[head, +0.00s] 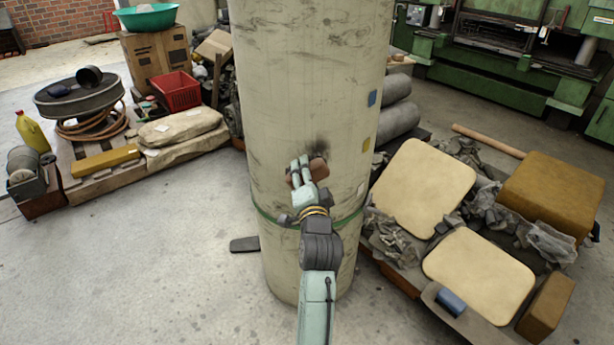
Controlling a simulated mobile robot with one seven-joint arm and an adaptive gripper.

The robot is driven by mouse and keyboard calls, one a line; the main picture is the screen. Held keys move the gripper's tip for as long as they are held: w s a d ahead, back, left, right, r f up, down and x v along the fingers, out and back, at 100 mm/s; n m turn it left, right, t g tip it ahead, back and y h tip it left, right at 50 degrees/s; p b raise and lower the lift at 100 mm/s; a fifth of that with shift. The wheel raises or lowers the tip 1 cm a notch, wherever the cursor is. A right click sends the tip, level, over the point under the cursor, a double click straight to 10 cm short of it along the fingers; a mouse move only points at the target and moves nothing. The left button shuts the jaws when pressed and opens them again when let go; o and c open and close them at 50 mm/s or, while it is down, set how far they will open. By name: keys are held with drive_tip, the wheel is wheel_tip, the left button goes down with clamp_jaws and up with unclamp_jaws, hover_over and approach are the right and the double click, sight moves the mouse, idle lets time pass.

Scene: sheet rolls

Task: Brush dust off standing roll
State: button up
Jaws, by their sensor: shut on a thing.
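The standing roll (310,80) is a tall, pale grey-beige cylinder upright in the middle of the head view, with dark smudges near its top. A green band (348,219) circles its lower part. A dark dusty patch (318,146) lies on its front, just above my gripper. My gripper (302,176) is shut on a brown brush (318,168) and holds it at the roll's front, below the dark patch. The fingers hide part of the brush, and I cannot tell whether it touches the surface.
At left, a pallet holds sacks (180,127), a red crate (177,91) and a cardboard box (156,60). At right, cream pads (424,187), scrap and a brown block (552,195) crowd the floor. Green machinery (480,60) stands behind. The front-left floor (150,260) is clear.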

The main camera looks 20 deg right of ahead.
drive_tip(key=shift+x, duration=1.2)
idle(0.3)
